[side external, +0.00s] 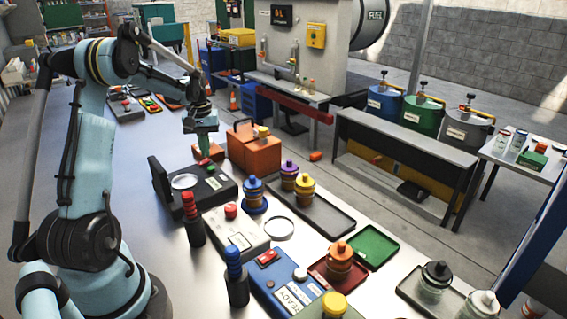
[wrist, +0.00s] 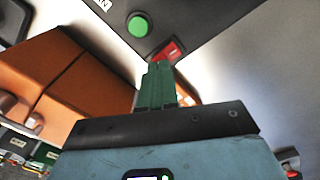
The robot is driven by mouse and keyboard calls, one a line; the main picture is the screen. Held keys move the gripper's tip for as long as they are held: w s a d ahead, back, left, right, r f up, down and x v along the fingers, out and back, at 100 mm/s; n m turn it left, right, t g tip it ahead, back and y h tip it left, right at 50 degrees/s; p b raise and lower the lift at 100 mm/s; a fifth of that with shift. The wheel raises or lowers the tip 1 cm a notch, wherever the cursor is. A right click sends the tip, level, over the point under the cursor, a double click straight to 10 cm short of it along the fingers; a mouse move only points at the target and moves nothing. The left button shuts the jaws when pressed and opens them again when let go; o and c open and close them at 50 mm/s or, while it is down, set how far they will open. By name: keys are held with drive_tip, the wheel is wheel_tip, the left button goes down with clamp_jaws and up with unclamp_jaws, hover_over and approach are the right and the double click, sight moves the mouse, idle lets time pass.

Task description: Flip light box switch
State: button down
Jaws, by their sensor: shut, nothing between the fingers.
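The light box (side external: 214,198) is a black case with a raised lid and a pale round disc, on the metal bench in the side view. Its dark top also shows in the wrist view (wrist: 195,18), with a round green button (wrist: 138,25) and a red switch (wrist: 168,51). My gripper (wrist: 160,67) is shut and empty, its green fingertips at the near edge of the red switch. Whether they touch it I cannot tell. In the side view my gripper (side external: 206,154) points down at the far side of the box.
An orange toolbox (side external: 255,155) stands close beside my gripper and fills the left of the wrist view. A grey box with a red button (side external: 237,236), red-topped (side external: 193,228) and blue-topped (side external: 236,288) black posts, and jars on trays crowd the nearer bench.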

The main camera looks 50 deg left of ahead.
drive_tip(key=shift+f, duration=0.75)
idle(0.4)
drive_tip(key=shift+r, duration=3.55)
drive_tip(key=w+d+r+m+t+y, duration=0.1)
drive_tip(key=d+r+m, duration=0.2)
drive_tip(key=d, duration=0.6)
drive_tip(key=w+d+r+m+t, duration=0.1)
drive_tip(key=d+r+m+t, duration=0.1)
drive_tip(key=d, duration=0.6)
drive_tip(key=s+d+f+m+t, duration=0.1)
drive_tip(key=s+d+m+t, duration=0.1)
drive_tip(key=d, duration=0.6)
drive_tip(key=s+d+f+m+t+h, duration=0.1)
drive_tip(key=s+d+m, duration=0.3)
drive_tip(key=d, duration=0.5)
drive_tip(key=shift+f+m+t, duration=0.3)
drive_tip(key=shift+m+t, duration=0.2)
drive_tip(key=shift+t, duration=0.1)
